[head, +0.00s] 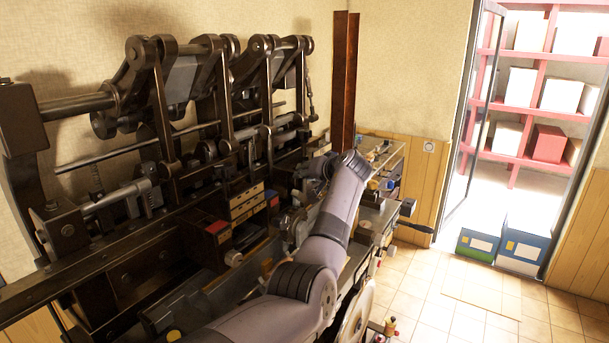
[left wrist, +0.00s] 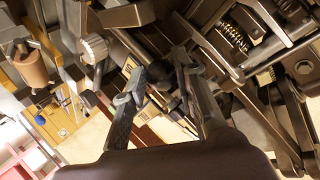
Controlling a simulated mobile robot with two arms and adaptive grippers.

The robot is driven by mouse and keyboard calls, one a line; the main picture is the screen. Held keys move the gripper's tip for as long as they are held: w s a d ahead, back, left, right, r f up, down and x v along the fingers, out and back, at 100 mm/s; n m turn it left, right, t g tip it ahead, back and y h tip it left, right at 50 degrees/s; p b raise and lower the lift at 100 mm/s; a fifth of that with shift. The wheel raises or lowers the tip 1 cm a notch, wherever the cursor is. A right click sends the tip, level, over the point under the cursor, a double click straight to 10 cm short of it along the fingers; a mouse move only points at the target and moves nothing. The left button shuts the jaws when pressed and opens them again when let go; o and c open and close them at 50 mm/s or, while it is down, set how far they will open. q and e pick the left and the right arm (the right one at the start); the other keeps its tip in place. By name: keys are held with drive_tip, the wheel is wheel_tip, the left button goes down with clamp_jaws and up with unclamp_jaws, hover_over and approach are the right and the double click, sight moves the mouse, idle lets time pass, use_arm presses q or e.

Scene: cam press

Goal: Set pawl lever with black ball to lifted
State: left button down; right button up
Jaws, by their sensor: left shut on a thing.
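My left arm reaches forward over the press bed in the head view, and its gripper (head: 314,168) is small and partly hidden at the machine's far end. In the left wrist view the two fingers of this left gripper (left wrist: 160,80) close on a dark round knob, which looks like the black ball (left wrist: 159,74) of the pawl lever. The lever itself is mostly hidden behind the fingers and machine parts. I cannot tell whether it is lifted or lowered. My right gripper is not in view.
The dark press frame (head: 165,100) with arms and shafts fills the left side.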

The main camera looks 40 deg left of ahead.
use_arm(q)
drive_tip(key=shift+r, duration=0.1)
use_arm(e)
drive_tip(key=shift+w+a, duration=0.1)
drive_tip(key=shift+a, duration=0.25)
use_arm(q)
drive_tip(key=c, duration=1.6)
unclamp_jaws()
drive_tip(key=shift+a, duration=0.1)
drive_tip(key=shift+c, duration=0.2)
drive_tip(key=shift+o, duration=0.4)
drive_tip(key=v, duration=1.1)
drive_tip(key=shift+d, duration=0.4)
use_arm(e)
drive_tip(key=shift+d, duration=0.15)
use_arm(q)
drive_tip(key=shift+s+r, duration=0.1)
drive_tip(key=shift+r, duration=0.05)
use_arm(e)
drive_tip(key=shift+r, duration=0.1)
